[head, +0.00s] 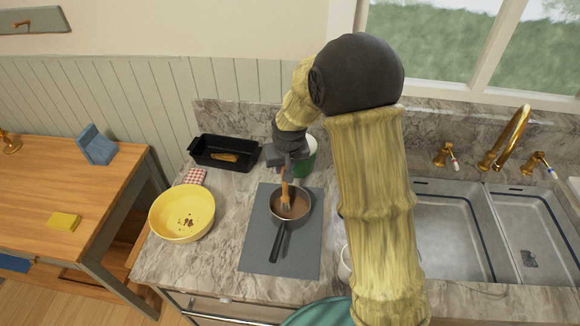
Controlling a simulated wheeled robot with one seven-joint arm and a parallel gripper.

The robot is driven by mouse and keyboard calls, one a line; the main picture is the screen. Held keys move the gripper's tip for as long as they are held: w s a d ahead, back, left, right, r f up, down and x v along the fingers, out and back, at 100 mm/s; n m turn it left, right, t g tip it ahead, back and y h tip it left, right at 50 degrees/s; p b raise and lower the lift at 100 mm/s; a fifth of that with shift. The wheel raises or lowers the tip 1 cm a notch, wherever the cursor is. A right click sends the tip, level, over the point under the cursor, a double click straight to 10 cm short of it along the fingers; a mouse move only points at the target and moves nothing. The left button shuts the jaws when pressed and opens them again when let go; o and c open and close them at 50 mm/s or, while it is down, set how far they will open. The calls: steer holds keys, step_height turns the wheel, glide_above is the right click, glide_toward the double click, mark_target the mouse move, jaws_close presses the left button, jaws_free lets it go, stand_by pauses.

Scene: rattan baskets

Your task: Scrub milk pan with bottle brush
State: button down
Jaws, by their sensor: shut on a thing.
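The milk pan (276,231) stands on a dark grey mat (256,246) on the counter, with its black handle pointing toward me. Its inside looks brownish. My gripper (286,172) is above the pan, pointing down and shut on the bottle brush (285,192). The brush has an orange-brown handle and hangs upright. Its lower end is inside the pan; I cannot tell whether it touches the bottom. My arm covers part of the counter to the right.
A yellow bowl (165,229) with dark bits stands left of the mat. A black baking dish (204,160) with a brownish item is behind. A green-and-white container (310,150) stands close behind my gripper. A double sink (455,245) with gold taps (515,135) is right. A wooden table is left.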

stand_by(0.3)
steer(key=shift+w+a, duration=0.3)
steer(key=shift+a, duration=0.3)
steer(key=shift+w+a, duration=0.3)
steer(key=shift+a, duration=0.25)
steer(key=shift+f, duration=0.1)
steer(key=shift+w+d+p, duration=0.4)
steer(key=shift+w+d, duration=0.55)
steer(key=shift+d, duration=0.05)
steer(key=shift+s+d+b, duration=0.2)
steer(key=shift+s+d, duration=0.2)
steer(key=shift+d, duration=0.3)
steer(key=shift+s+d+b, duration=0.2)
steer(key=shift+s+d, duration=0.15)
steer(key=shift+d, duration=0.35)
